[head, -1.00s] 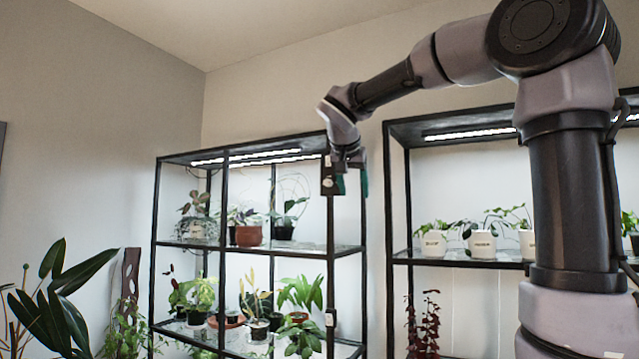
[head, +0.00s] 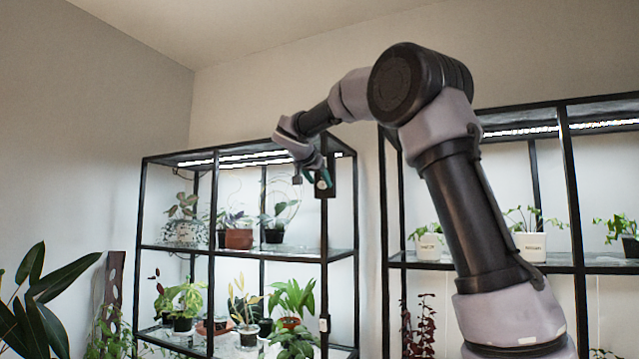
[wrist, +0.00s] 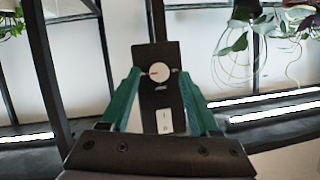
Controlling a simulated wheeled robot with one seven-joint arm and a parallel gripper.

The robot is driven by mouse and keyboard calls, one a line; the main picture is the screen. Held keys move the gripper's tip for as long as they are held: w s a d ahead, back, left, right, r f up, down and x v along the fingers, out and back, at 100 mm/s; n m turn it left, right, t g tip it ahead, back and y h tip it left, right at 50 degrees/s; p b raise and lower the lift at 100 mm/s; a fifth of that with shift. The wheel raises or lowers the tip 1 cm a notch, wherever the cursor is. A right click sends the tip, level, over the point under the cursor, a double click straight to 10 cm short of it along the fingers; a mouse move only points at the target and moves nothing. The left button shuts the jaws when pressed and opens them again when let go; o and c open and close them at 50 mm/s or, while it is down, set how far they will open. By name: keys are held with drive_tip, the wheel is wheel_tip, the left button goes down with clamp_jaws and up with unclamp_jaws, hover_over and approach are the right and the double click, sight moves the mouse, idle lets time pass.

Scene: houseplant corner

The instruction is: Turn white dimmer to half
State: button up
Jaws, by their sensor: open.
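The white dimmer is a round white knob (wrist: 159,72) on a black plate (wrist: 172,104). A small reddish mark shows on the knob's left part, and tiny labels around it are too small to read. In the head view the knob (head: 321,184) sits on the plate at the front right post of the left shelf. My gripper (wrist: 159,78) is open, its green fingers on either side of the knob in the wrist view. In the head view my gripper (head: 314,177) is close by the plate; contact with the knob cannot be told.
A white rectangular piece (wrist: 164,121) sits on the same plate. A small box (head: 323,325) is lower on the post. Potted plants, including a terracotta pot (head: 238,238), stand on the left shelf. Light strips (head: 240,159) run under its top. White pots (head: 430,246) stand on the right shelf.

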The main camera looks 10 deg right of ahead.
drive_tip(key=shift+w+d+f, duration=0.15)
drive_tip(key=shift+w+d, duration=0.1)
drive_tip(key=shift+w, duration=0.15)
drive_tip(key=shift+c, duration=0.4)
clamp_jaws()
